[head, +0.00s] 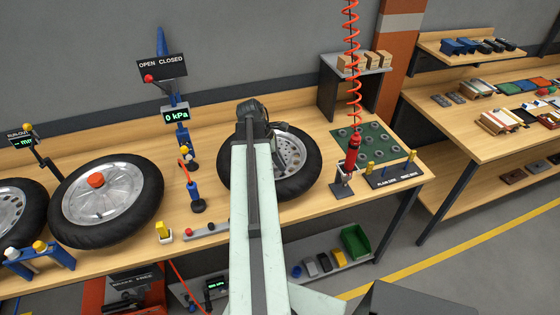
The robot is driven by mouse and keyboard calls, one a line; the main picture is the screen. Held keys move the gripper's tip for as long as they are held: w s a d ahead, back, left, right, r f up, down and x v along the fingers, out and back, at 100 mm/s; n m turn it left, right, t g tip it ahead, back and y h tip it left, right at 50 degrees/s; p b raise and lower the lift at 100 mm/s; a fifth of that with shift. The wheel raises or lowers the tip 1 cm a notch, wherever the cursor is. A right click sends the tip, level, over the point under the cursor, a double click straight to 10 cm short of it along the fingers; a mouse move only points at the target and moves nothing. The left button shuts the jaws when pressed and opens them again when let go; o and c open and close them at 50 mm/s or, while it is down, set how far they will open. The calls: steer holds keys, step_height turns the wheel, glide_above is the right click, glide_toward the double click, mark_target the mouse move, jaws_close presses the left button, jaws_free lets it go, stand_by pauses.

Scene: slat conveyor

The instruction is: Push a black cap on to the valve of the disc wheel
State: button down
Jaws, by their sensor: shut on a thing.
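A wheel with a black tyre (308,168) and a silver disc with holes (290,150) lies on the bench at the middle, partly behind my arm. It looks like the disc wheel. My gripper (275,129) is at the end of my arm, over the inner part of this wheel. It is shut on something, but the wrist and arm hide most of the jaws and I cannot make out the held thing. The valve is not visible. No black cap can be made out. A small grey tray (203,231) with a red piece lies left of my arm.
Left, a wheel with an orange-red hub cone (96,180) lies beside another wheel (12,208). A blue gauge stand (183,140) reads 0 kPa. A red tool (351,155) hangs on a coiled hose right of the wheel, near a green mat (373,139).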

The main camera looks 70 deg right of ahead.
steer(key=shift+f, duration=0.15)
steer(key=c, duration=1.2)
jaws_free()
steer(key=shift+c, duration=0.2)
step_height(320, 180, up, 11)
steer(key=p, duration=1.1)
